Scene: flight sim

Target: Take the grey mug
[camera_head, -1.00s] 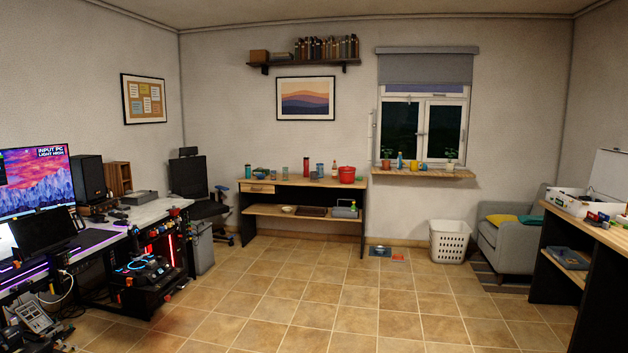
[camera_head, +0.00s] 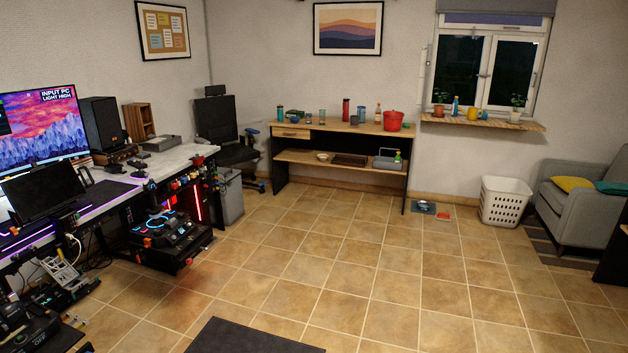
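I cannot make out a grey mug for sure. Several small cups and bottles stand on the wooden table (camera_head: 340,128) at the far wall. Among them are a teal cup (camera_head: 280,113), a dull grey-green cup (camera_head: 308,118) and another bluish cup (camera_head: 322,117), too small to tell whether any is a grey mug. A yellow mug (camera_head: 474,113) stands on the windowsill (camera_head: 490,123). Neither of my grippers is in view.
A desk (camera_head: 160,162) with monitors runs along the left. An office chair (camera_head: 218,132), a white laundry basket (camera_head: 505,201) and a grey armchair (camera_head: 580,202) stand farther back. A dark flat shape (camera_head: 255,336) lies at the bottom. The tiled floor (camera_head: 340,270) between is clear.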

